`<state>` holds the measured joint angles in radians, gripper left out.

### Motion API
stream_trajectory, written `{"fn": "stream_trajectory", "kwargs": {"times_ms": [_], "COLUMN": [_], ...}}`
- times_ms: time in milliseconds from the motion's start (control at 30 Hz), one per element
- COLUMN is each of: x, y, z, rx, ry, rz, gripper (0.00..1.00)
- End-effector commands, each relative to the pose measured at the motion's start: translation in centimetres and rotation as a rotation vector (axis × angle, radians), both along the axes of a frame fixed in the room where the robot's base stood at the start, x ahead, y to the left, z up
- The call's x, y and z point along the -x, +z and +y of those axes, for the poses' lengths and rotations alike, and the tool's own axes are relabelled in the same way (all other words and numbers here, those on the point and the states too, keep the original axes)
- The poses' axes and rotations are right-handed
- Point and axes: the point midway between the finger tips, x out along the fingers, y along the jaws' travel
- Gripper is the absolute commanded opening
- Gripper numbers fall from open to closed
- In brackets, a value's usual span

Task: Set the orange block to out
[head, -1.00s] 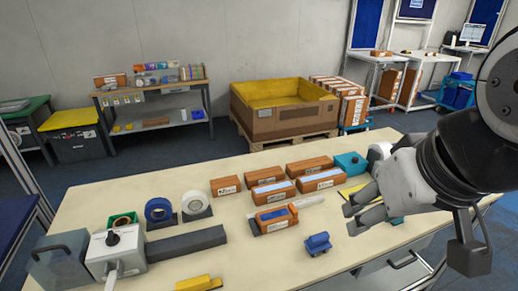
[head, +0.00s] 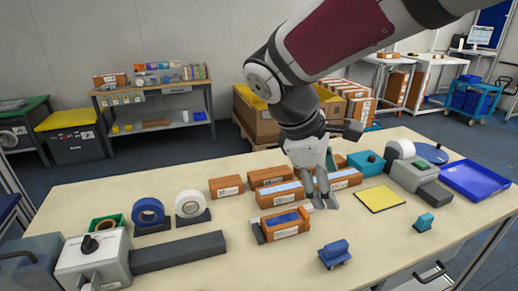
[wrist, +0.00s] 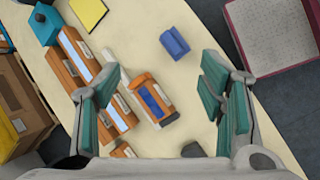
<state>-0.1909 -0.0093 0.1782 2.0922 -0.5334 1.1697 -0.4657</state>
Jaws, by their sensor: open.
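Several orange-brown blocks with white labels stand on the table; which one the task means I cannot tell. The nearest orange block (head: 286,228) has a blue top and stands in front of the others. It also shows in the wrist view (wrist: 152,98), between and below the spread fingers. Behind it are another orange block (head: 226,187) at the left and one with a pale blue top (head: 279,195). My gripper (head: 322,199) is open and empty, pointing down just right of the nearest block in the head view. It partly hides the blocks behind.
A blue tray (head: 480,183) lies at the table's right end. A yellow square (head: 380,196), a teal block (head: 424,222), a blue block (head: 335,254) and a teal box (head: 369,164) are nearby. Tape rolls and a grey machine (head: 92,264) stand left.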

Motion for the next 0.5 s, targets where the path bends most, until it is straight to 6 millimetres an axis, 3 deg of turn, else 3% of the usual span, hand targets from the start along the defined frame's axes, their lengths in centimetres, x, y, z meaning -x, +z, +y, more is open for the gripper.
{"fn": "stream_trajectory", "kwargs": {"times_ms": [33,200,333,500], "x": [-2.2,-7.9,-11.1,-13.4], "y": [-2.2,-7.4,-10.9,-13.6], "z": [0.9,3.4,5.4,7.1], "rx": [0.046,0.202,0.296,0.367], "ry": [0.072,0.308,0.453,0.561], "rz": [0.051,0.199,0.29,0.357], "gripper": [0.63,0.63,0.63,0.63]}}
